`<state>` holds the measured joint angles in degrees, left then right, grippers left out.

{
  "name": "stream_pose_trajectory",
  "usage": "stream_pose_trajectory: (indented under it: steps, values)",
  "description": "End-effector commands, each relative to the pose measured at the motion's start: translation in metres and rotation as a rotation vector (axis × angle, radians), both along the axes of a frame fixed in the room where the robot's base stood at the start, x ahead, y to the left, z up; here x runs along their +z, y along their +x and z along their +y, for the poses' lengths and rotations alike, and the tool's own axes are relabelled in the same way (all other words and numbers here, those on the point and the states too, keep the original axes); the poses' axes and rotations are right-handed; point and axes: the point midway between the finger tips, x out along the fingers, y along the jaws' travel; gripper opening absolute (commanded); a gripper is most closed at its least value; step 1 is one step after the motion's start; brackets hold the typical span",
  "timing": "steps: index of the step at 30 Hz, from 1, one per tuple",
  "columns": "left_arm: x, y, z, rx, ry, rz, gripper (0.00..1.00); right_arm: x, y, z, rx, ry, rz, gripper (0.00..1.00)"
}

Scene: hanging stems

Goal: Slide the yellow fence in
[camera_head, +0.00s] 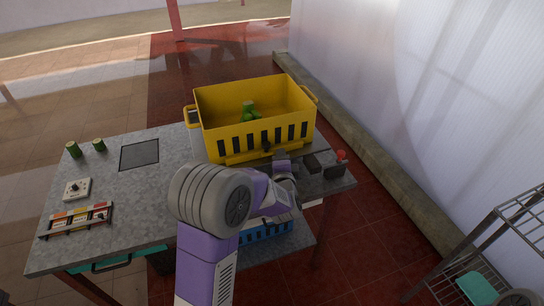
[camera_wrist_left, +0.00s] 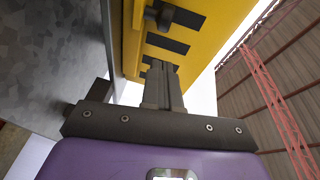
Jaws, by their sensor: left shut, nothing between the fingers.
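A yellow crate (camera_head: 225,105) with dark slots along its front stands at the back right of the grey table (camera_head: 140,195). Low along its front runs a yellow strip (camera_head: 240,156), which looks like the fence, with a dark knob (camera_head: 267,147) near it. The knob also shows in the left wrist view (camera_wrist_left: 162,17), on yellow surface with dark slots (camera_wrist_left: 166,43). My left gripper (camera_head: 281,156) is shut and empty just in front of the crate, right of the knob. In the wrist view its closed fingertips (camera_wrist_left: 161,66) overlap the yellow face; contact cannot be told. My right gripper is out of view.
Green pieces (camera_head: 249,112) lie in the crate. Dark blocks (camera_head: 312,163) and a red button (camera_head: 341,155) are at the table's right end. Two green cylinders (camera_head: 74,150), a dark square (camera_head: 139,154), a white knob box (camera_head: 77,189) and a striped rack (camera_head: 78,219) are at left.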

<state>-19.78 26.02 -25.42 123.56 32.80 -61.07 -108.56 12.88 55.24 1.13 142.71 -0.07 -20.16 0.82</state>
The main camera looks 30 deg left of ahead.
Motion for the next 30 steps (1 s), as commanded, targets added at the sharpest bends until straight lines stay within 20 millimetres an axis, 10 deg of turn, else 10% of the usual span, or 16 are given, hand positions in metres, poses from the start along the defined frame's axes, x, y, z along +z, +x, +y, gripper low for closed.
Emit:
stream_pose_trajectory:
  steps: [30]
  values:
    - [-0.004, 0.026, 0.060, 0.002, 0.000, -0.001, 0.00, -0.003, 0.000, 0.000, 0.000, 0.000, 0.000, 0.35]
